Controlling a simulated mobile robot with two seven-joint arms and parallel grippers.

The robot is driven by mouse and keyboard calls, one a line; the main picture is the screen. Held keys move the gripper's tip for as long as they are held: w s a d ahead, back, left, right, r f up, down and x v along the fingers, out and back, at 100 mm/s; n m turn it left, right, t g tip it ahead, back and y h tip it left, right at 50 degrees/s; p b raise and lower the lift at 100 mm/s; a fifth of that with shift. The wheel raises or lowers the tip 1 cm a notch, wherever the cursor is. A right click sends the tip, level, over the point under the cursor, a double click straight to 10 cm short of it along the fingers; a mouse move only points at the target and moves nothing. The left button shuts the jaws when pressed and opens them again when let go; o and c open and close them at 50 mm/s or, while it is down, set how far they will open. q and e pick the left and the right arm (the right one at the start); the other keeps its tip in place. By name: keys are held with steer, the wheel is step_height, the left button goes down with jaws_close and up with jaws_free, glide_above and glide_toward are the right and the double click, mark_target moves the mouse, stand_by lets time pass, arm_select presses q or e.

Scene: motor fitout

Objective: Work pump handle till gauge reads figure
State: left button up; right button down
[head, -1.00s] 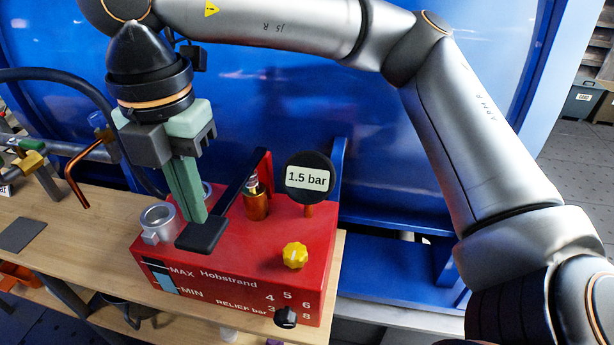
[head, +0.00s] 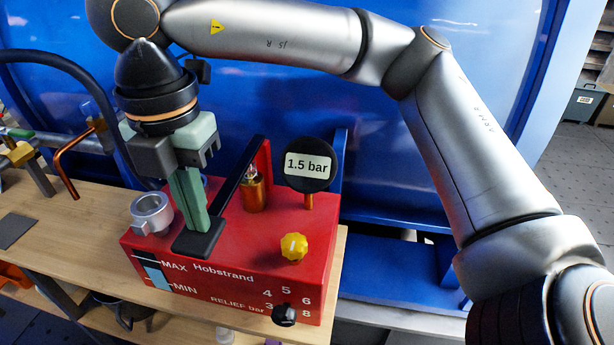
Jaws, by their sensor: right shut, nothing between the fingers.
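The red pump box (head: 232,268) marked Hobstrand stands on the wooden bench. Its black pump handle (head: 236,182) slopes from a red upright at the back down to a flat black pad (head: 199,238) low over the box top. The round gauge (head: 309,165) reads 1.5 bar. My right gripper (head: 196,228) points down with its green fingers shut and empty, the tips at the pad on the handle's end. The fingertips seem to touch the pad. My left gripper is not in view.
A yellow knob (head: 294,247), a brass fitting (head: 254,192) and a metal filler cup (head: 152,213) stand on the box. A black relief dial (head: 284,314) is on its front. A copper pipe (head: 74,160) is at left. A blue panel (head: 400,150) rises behind.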

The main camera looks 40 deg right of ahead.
step_height(320, 180, down, 3)
steer(key=shift+w+d+f+b, duration=0.1)
steer(key=shift+w+d+b, duration=0.05)
steer(key=shift+b, duration=0.85)
steer(key=r+p, duration=0.4)
steer(key=r, duration=0.1)
steer(key=r+p, duration=0.2)
steer(key=r, duration=0.1)
steer(key=shift+s+a+r, duration=0.15)
steer(key=shift+s+a, duration=0.15)
steer(key=shift+a, duration=0.05)
steer(key=f+b, duration=0.4)
steer(key=f, duration=0.1)
steer(key=f+b, duration=0.3)
steer(key=shift+w+d+f, duration=0.25)
steer(key=shift+w+d, duration=0.05)
steer(key=shift+d, duration=0.1)
steer(key=r+p, duration=0.4)
steer(key=r, duration=0.1)
steer(key=r+p, duration=0.2)
steer(key=r, duration=0.1)
steer(key=shift+s+a+r, duration=0.2)
steer(key=shift+s+a, duration=0.1)
steer(key=shift+a, duration=0.1)
